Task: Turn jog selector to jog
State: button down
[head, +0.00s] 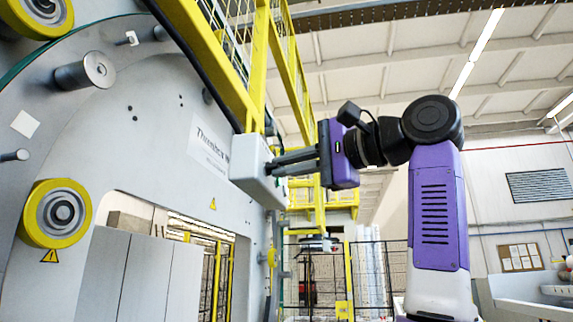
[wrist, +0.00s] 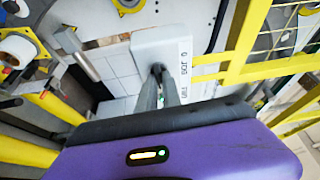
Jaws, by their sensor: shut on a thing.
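A pale control box (head: 252,178) is fixed to the grey wrapping machine below the yellow frame. It also shows in the wrist view (wrist: 150,45), with a white label (wrist: 183,62) reading "0 JOG" and more small letters. The jog selector is a small dark knob on the box face, mostly hidden by my fingertips. My gripper (head: 276,164) reaches the box from the right in the head view. In the wrist view its two fingers (wrist: 162,78) are close together, shut on the selector. Which mark the selector points to cannot be told.
Yellow frame bars (head: 259,62) stand close above and behind the box. The ring machine (head: 140,115) with yellow rollers (head: 56,213) fills the left. Mesh fencing (head: 368,280) stands behind my arm. The air to the right of my arm looks clear.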

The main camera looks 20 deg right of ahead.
jog(key=shift+m, duration=0.3)
dwell(0.4)
jog(key=c, duration=1.5)
grip_release()
jog(key=b+v, duration=0.3)
jog(key=v, duration=0.4)
jog(key=shift+s+d, duration=0.15)
jog(key=shift+s, duration=0.25)
